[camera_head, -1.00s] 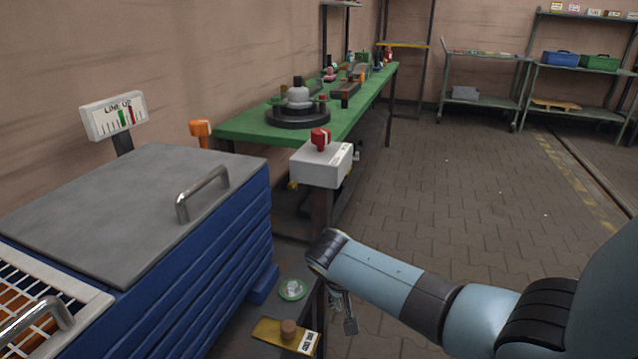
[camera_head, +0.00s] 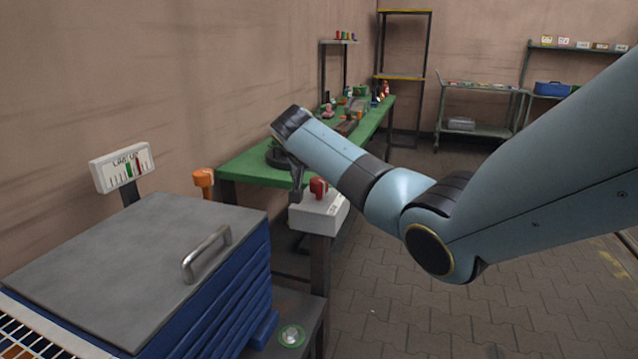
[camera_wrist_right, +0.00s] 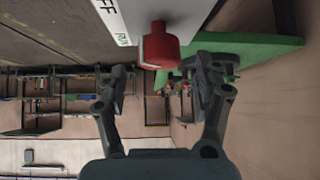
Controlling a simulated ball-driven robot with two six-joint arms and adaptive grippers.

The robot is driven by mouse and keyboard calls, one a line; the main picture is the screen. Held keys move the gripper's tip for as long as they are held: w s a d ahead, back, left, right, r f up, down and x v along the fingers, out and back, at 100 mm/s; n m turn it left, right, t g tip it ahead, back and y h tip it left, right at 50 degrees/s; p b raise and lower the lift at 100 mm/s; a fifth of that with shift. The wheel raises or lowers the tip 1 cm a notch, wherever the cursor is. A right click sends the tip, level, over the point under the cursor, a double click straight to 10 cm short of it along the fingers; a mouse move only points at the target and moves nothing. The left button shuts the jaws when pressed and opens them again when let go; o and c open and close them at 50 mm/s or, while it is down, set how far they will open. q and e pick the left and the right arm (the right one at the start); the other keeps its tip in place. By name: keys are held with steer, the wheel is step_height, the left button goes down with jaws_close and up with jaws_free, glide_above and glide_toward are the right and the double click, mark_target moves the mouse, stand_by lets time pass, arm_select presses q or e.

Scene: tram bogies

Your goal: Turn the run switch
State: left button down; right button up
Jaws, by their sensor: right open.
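The run switch is a red knob (camera_head: 318,188) on top of a white box (camera_head: 319,214) on a dark post, near the front end of the green bench. My right gripper (camera_head: 296,192) hangs from the raised right arm, just left of the knob in the head view. In the right wrist view the red knob (camera_wrist_right: 160,46) shows beyond and between the two open fingers (camera_wrist_right: 162,88), apart from both. Part of the box label, "FF" and "RUN", shows beside the knob. My left gripper is out of view.
A blue stack with a grey lid and handle (camera_head: 207,254) stands at the left front. An orange-topped post (camera_head: 203,178) and a gauge sign (camera_head: 122,167) stand behind it. The green bench (camera_head: 251,169) runs back along the wall. Paved floor lies open at right.

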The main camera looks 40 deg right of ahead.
mark_target(319, 180)
steer(key=shift+x, duration=1.7)
steer(key=shift+c, duration=0.2)
steer(key=c, duration=1.2)
